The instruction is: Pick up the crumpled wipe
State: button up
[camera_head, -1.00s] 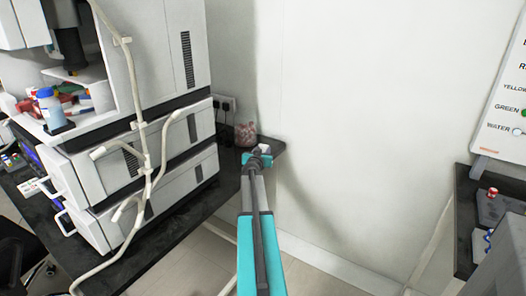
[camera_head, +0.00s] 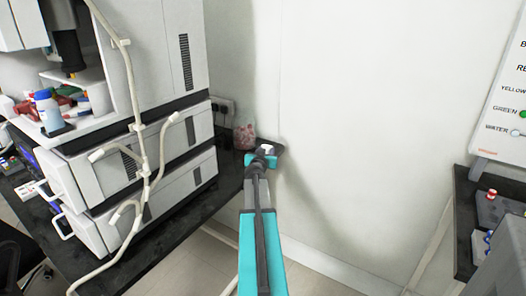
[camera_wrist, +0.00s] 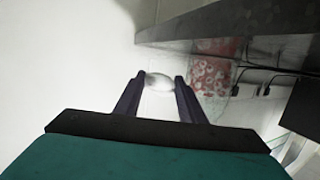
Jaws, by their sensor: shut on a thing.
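The crumpled wipe (camera_wrist: 160,81) is a small white lump between the two dark fingertips of my gripper (camera_wrist: 159,84) in the wrist view. My gripper is shut on it. In the head view, a bit of the white wipe (camera_head: 267,149) shows just beyond my teal gripper (camera_head: 262,158), at the far right corner of the dark bench (camera_head: 205,200). My gripper hides most of it there. I cannot tell from these views how far the wipe is above the bench top.
A reddish patterned container (camera_head: 244,137) stands close by at the left, against the wall; it also shows in the wrist view (camera_wrist: 210,75). A stacked white instrument (camera_head: 140,150) with pale tubing fills the bench at left. Another dark bench (camera_head: 466,215) is at right.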

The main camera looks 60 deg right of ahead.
jog(key=s+a+r, duration=0.1)
jog(key=s+a, duration=0.5)
jog(key=s, duration=0.2)
jog(key=shift+s, duration=0.25)
dwell(0.7)
